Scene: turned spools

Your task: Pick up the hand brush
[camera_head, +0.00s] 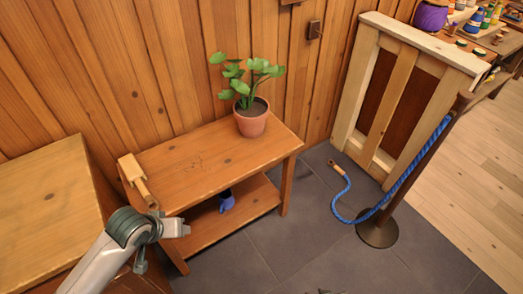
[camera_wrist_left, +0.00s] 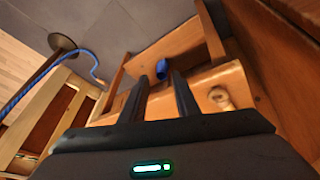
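My right gripper is not seen.
A potted plant (camera_head: 252,118) stands on the bench's right end. A blue object (camera_head: 227,200) is on the lower shelf. A wooden cabinet (camera_head: 45,200) stands at left. A post with a blue rope (camera_head: 405,178) stands right of the bench.

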